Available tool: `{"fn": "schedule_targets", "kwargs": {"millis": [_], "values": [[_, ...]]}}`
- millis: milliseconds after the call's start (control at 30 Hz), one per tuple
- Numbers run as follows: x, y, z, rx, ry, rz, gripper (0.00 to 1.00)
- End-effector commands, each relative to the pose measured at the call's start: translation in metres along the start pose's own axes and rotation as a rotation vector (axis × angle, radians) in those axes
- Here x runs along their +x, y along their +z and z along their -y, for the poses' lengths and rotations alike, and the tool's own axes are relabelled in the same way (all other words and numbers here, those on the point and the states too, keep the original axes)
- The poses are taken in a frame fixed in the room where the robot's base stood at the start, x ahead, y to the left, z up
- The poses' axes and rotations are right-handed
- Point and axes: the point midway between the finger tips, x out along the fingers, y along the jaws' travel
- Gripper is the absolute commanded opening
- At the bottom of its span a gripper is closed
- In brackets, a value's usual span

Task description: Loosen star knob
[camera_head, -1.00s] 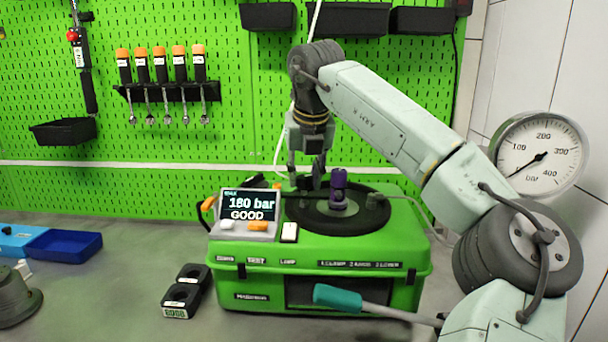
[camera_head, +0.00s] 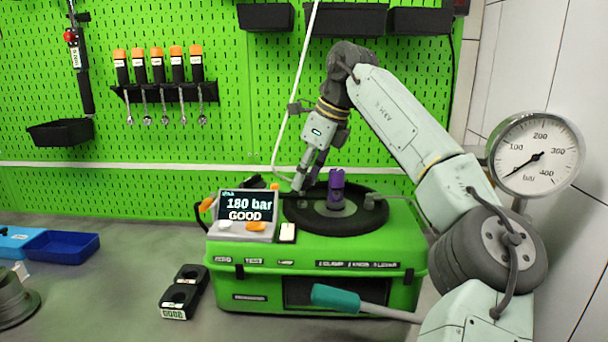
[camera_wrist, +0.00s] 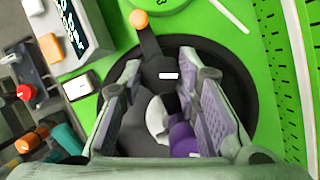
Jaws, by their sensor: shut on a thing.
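The green test bench case (camera_head: 310,255) stands on the table with a round black plate (camera_head: 365,212) on top. A purple upright part (camera_head: 336,188) stands on this plate; its purple also shows low between my fingers in the wrist view (camera_wrist: 184,138). My gripper (camera_head: 299,184) reaches down tilted at the plate's left rear side, left of the purple part. In the wrist view my two fingers (camera_wrist: 162,100) stand either side of a dark piece with a small white label (camera_wrist: 160,72), which I take as the star knob. Its star shape and the contact are partly hidden.
An orange-tipped black lever (camera_wrist: 145,38) sticks out near my fingertips. The display (camera_head: 247,207) reads 180 bar GOOD. A pressure gauge (camera_head: 535,152) stands at right. A teal-handled tool (camera_head: 335,298) overlaps the case front in view.

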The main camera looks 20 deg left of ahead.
Motion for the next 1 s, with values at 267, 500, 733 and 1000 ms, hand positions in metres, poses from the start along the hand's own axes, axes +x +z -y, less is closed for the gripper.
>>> {"fn": "schedule_targets", "kwargs": {"millis": [267, 500, 733, 1000], "values": [[-0.0001, 0.0009, 0.0016, -0.196, 0.082, 0.001, 0.02], [0.0001, 0.001, 0.002, -0.306, 0.125, 0.0, 0.02], [0.0, 0.0007, 0.0023, -0.352, 0.144, -0.001, 0.02], [0.0, 0.0006, 0.0022, -0.361, 0.147, -0.002, 0.02]]}}
